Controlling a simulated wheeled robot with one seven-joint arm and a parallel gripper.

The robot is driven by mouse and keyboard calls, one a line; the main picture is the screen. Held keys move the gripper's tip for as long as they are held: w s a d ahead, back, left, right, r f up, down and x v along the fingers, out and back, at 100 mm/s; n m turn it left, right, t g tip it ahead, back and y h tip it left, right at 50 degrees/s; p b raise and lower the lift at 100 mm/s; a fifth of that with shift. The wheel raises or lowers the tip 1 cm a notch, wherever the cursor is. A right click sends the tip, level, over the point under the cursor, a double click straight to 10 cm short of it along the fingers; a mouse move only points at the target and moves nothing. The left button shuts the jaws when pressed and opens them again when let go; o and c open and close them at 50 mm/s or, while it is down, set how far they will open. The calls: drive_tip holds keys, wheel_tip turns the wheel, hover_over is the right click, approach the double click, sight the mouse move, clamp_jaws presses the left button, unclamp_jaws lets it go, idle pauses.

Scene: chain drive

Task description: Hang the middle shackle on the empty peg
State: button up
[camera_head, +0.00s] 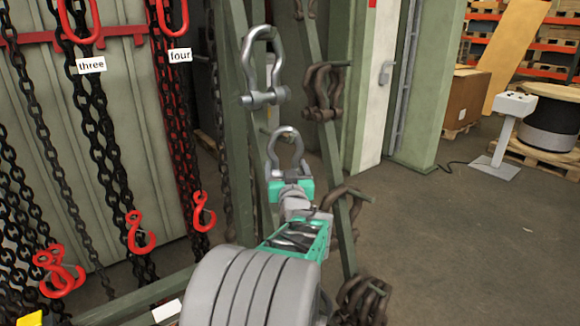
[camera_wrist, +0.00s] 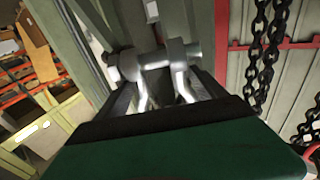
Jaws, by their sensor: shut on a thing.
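A grey bow shackle (camera_head: 298,143) stands bow-up in my gripper (camera_head: 291,185), which has green-trimmed fingers and is shut on its lower part. In the wrist view, the same shackle's pin and legs (camera_wrist: 155,62) show between the dark fingers (camera_wrist: 165,98). The held shackle is in front of the green post (camera_head: 258,180). I cannot tell whether its bow is around a peg or clear of one. Another grey shackle (camera_head: 250,68) hangs above it, apart from it. No empty peg can be made out clearly; the held shackle and my arm cover part of the post.
Rusty shackles (camera_head: 323,92) hang in clusters on the slanted post to the right, close to my gripper. Black chains (camera_head: 95,120) with red hooks (camera_head: 138,236) hang at left. A control stand (camera_head: 507,135) and cable drum (camera_head: 552,120) stand far right, beyond open floor.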

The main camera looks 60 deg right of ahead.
drive_tip(key=shift+w+d+r, duration=0.1)
drive_tip(key=shift+w+r, duration=0.2)
drive_tip(key=shift+r, duration=0.05)
drive_tip(key=shift+w+d+f+b, duration=0.1)
drive_tip(key=shift+w+f+b, duration=0.1)
drive_tip(key=shift+f+b, duration=0.15)
drive_tip(key=shift+w+d+f+b, duration=0.2)
drive_tip(key=shift+w+f+b, duration=0.15)
drive_tip(key=shift+b, duration=0.45)
drive_tip(key=shift+r, duration=0.1)
